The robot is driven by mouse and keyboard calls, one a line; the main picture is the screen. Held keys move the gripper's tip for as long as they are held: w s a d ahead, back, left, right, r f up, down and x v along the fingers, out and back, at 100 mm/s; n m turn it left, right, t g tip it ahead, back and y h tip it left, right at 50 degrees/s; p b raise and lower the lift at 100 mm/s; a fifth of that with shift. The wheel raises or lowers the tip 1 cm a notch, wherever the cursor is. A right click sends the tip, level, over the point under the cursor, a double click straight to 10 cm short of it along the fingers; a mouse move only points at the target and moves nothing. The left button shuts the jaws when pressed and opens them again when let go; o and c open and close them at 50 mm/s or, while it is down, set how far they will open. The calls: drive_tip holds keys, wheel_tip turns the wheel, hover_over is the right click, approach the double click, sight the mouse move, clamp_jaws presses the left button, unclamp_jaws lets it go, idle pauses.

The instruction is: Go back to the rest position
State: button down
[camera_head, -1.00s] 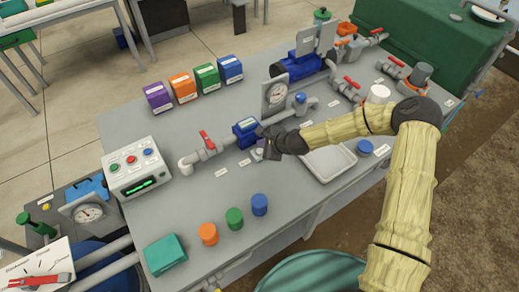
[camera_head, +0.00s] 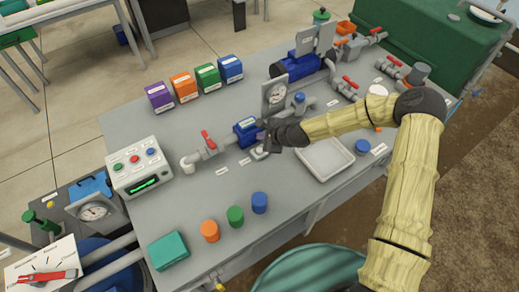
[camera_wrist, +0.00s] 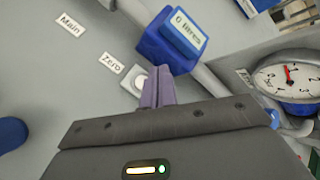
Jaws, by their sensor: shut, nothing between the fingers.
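My gripper (camera_head: 268,146) is over the middle of the grey bench, close to the blue flow meter (camera_head: 246,131) on the pipe. In the wrist view my gripper (camera_wrist: 158,80) has its purple fingers together with nothing between them. The blue meter (camera_wrist: 172,42) reads "0 litres" just past the fingertips. In the head view the arm reaches in from the right.
A dial gauge (camera_wrist: 288,75) and pipes stand close to the gripper's right. A white tray (camera_head: 325,158) lies on the bench below the forearm. Purple, orange, green and blue boxes (camera_head: 207,77) stand at the back. A control box (camera_head: 138,170) stands left.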

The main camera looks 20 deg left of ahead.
idle(0.3)
drive_tip(key=s+d+r+n+h, duration=0.2)
drive_tip(key=s+d+r+n, duration=0.3)
drive_tip(key=d, duration=0.5)
drive_tip(key=s+d+r+n+g+h, duration=0.1)
drive_tip(key=s+d+r+n+h, duration=0.2)
drive_tip(key=s+d+r+n, duration=0.2)
drive_tip(key=s+d+r+n+h, duration=0.3)
drive_tip(key=s+d+r, duration=0.6)
drive_tip(key=d, duration=0.8)
drive_tip(key=shift+s+d+r+n+g, duration=0.25)
drive_tip(key=shift+s+n+g, duration=0.15)
drive_tip(key=shift+n, duration=0.5)
drive_tip(key=shift+w+a, duration=0.1)
